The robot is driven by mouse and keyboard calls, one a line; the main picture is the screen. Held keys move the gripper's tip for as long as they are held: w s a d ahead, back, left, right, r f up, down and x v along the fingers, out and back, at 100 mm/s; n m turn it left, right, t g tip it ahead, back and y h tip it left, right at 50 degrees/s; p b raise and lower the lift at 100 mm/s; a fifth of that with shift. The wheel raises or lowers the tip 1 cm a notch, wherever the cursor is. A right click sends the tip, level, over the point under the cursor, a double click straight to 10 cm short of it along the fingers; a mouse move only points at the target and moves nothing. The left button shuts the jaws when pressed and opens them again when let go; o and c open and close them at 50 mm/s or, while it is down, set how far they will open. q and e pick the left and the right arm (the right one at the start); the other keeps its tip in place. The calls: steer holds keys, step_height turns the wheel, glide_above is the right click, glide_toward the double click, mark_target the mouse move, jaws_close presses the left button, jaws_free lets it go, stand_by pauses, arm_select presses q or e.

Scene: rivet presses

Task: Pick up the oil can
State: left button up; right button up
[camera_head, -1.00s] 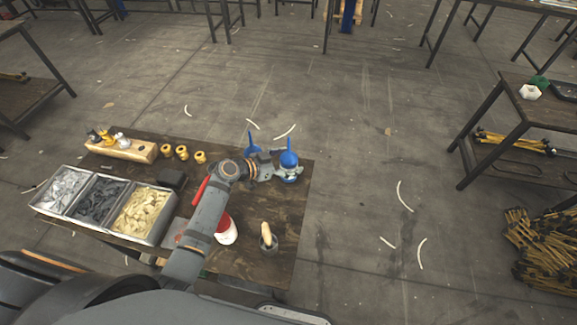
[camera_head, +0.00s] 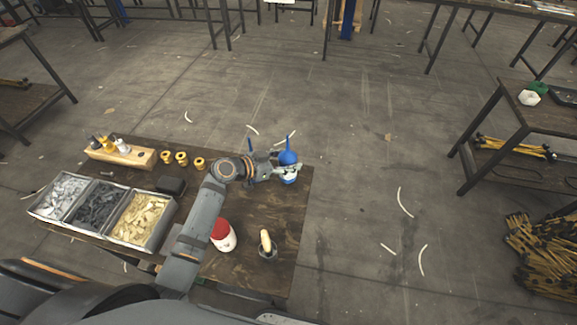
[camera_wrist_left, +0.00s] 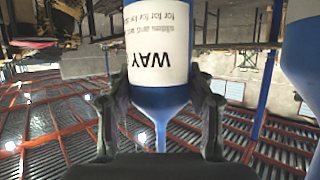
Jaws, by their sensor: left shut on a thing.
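The oil can is a blue bottle with a white label and a pointed blue spout (camera_head: 288,158), at the right rear of the wooden table in the head view. My left gripper (camera_head: 284,172) is shut around it. In the left wrist view, the oil can (camera_wrist_left: 158,50) appears upside down with its label facing the camera, between the two fingers of my left gripper (camera_wrist_left: 163,110). I cannot tell whether its base is clear of the tabletop. My right gripper is not in view.
A second blue spout (camera_head: 250,146) shows just behind my left arm. A red-capped white jar (camera_head: 223,236) and a cup with a pale handle (camera_head: 267,244) stand in front. Bins of parts (camera_head: 137,217) sit at the left. Open floor lies to the right.

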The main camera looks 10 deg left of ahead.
mark_target(291, 157)
arm_select(q)
steer(key=s+a+r, duration=0.1)
steer(key=s+r, duration=0.2)
steer(key=s+a+r+b, duration=0.1)
steer(key=s+r, duration=0.1)
steer(key=shift+a+r, duration=0.15)
steer(key=shift+a, duration=0.15)
steer(key=s+a+r+p, duration=0.1)
steer(key=s+a+r, duration=0.3)
steer(key=s, duration=0.3)
steer(key=shift+s+f, duration=0.1)
steer(key=shift+s, duration=0.05)
